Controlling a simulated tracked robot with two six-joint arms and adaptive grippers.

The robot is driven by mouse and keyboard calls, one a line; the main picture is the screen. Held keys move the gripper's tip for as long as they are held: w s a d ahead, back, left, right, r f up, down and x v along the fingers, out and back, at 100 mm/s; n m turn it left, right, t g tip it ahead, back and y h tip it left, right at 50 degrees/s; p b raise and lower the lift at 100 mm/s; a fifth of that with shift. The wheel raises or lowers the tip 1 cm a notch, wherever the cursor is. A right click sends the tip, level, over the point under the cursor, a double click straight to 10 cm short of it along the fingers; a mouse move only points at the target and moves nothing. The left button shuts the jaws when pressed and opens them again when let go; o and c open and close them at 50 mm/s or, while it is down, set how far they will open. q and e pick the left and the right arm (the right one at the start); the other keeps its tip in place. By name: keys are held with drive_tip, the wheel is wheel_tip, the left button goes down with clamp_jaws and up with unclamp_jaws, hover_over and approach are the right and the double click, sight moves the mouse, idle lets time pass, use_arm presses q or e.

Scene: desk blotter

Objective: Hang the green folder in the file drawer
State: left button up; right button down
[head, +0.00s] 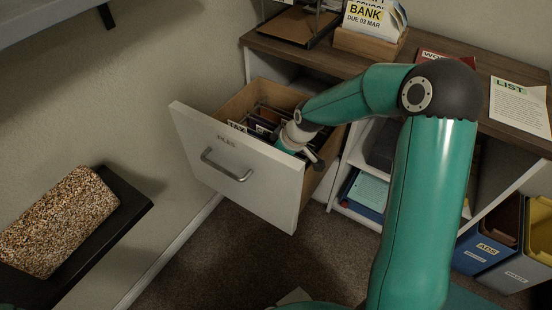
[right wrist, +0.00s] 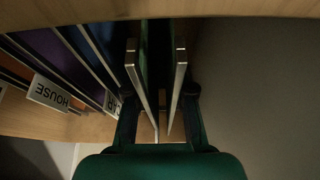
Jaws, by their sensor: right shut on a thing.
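The file drawer (head: 225,162), white-fronted and marked FILES, is pulled open with hanging files (head: 262,118) inside. My right gripper (head: 304,152) reaches down into its right part. In the right wrist view my right gripper (right wrist: 160,97) is shut on the green folder (right wrist: 146,48), a dark green strip beside pale rails. The folder sits among the drawer walls, right of the other hanging files. Shadow hides its lower part, and I cannot tell whether its hooks rest on the drawer's rails. In the head view my arm and gripper hide the folder. My left gripper is not in view.
Files tabbed HOUSE (right wrist: 50,92) and CAR (right wrist: 112,103) hang at left. The wooden desktop (head: 320,55) above the drawer bears a BANK folder stand (head: 368,42) and a LIST sheet (head: 520,105). Blue and yellow bins (head: 483,250) stand at right. A black bench with a speckled cushion (head: 60,220) is at left.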

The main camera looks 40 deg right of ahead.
drive_tip(key=shift+f+b, duration=1.6)
drive_tip(key=shift+f, duration=0.5)
drive_tip(key=c, duration=0.9)
unclamp_jaws()
drive_tip(key=shift+s+a+f, duration=0.1)
drive_tip(key=shift+s+f, duration=0.05)
drive_tip(key=shift+s, duration=0.05)
drive_tip(key=shift+s+d+r, duration=0.15)
drive_tip(key=shift+d+r, duration=0.05)
drive_tip(key=shift+r, duration=0.3)
drive_tip(key=v, duration=1.1)
drive_tip(key=shift+r, duration=0.5)
